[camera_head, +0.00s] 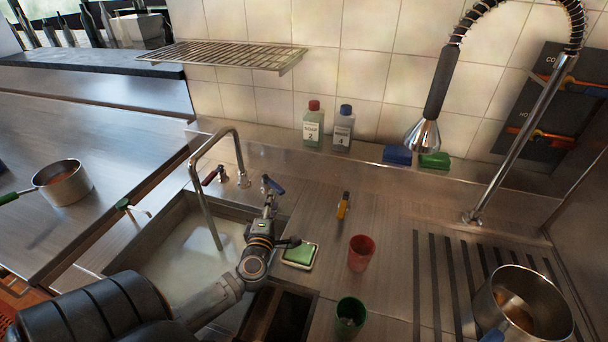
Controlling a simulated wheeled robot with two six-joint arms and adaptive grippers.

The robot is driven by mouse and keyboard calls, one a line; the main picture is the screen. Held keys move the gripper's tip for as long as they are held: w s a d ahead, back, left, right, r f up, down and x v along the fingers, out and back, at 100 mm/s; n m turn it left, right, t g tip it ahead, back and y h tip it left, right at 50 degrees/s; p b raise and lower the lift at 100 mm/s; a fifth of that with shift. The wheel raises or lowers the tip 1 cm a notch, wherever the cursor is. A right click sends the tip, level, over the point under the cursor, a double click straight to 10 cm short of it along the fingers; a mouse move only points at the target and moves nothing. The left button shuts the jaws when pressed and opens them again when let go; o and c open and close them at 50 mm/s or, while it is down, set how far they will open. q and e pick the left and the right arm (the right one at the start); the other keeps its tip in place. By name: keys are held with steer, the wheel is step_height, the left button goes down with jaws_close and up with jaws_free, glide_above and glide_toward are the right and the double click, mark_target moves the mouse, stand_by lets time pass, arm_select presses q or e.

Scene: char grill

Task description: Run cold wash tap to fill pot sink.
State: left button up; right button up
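The pot sink (172,222) is the metal basin at left centre, with a pale, cloudy surface inside. A curved chrome tap (238,152) stands behind it, its long end reaching down into the basin. I cannot tell whether water is running from it. A red tap handle (213,175) is left of the tap's foot, and a blue tap handle (272,185) is right of it. My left gripper (269,201) is right at the blue handle, seemingly touching it; its fingers are too small to read. My arm hides the basin's front right part. My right gripper is out of view.
A green sponge on a dish (300,254), a red cup (360,253) and a green cup (351,317) stand right of my arm. Soap bottles (313,124) stand by the wall. A spray hose (427,118) hangs at right. Pots stand at far left (62,183) and lower right (540,300).

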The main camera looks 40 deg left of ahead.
mark_target(279, 185)
arm_select(q)
steer(key=w, duration=0.2)
steer(key=w+r, duration=0.1)
steer(key=shift+w+a, duration=0.2)
steer(key=shift+a, duration=0.2)
steer(key=x, duration=0.6)
steer(key=shift+w+a+f, duration=0.1)
steer(key=shift+a+f, duration=0.1)
steer(key=shift+f, duration=0.15)
steer(key=shift+w+a+r, duration=0.1)
steer(key=shift+w, duration=0.15)
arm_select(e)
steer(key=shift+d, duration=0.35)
arm_select(q)
jaws_close()
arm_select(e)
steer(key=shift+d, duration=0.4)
